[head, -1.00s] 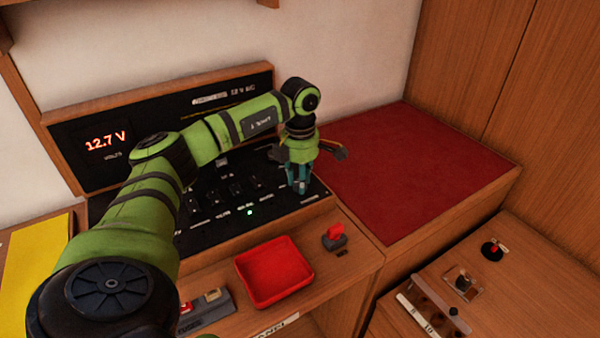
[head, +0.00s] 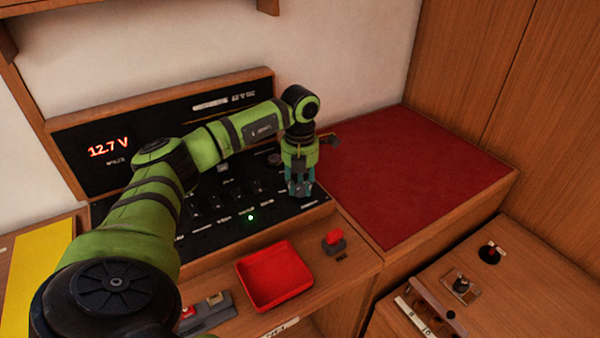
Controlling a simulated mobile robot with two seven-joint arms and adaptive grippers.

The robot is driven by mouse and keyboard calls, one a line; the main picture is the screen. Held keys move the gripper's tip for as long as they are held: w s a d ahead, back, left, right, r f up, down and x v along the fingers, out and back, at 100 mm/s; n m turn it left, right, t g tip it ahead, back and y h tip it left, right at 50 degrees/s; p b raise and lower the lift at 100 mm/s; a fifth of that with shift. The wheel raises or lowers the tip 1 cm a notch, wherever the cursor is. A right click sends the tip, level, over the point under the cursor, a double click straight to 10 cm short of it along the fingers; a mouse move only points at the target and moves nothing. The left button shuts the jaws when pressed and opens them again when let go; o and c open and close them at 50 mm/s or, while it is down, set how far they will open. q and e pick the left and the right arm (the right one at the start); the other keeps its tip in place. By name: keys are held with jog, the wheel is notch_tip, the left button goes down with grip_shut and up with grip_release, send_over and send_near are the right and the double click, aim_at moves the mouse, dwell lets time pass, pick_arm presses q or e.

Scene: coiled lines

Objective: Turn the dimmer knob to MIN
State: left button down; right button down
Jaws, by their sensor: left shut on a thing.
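The switch panel (head: 222,228) is a black sloped board in a wooden frame, with several small rocker switches and a lit green light (head: 250,217). My left gripper (head: 300,190) points down at the right end of this panel. Its fingers are shut at the panel surface, on what seems to be the dimmer knob. The knob itself and its MIN marking are hidden behind the fingers, so I cannot read where it points. My right gripper is not in view.
A red tray (head: 273,277) and a red switch (head: 334,240) are on the wooden ledge in front. A red mat (head: 415,175) lies to the right. A voltmeter (head: 108,147) reads 12.7 V. A lower cabinet at the right carries a black knob (head: 490,253).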

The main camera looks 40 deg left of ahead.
aim_at(300, 187)
pick_arm(q)
jog(key=shift+n, duration=0.5)
jog(key=c, duration=0.9)
grip_release()
notch_tip(300, 187, up, 12)
jog(key=shift+f, duration=0.1)
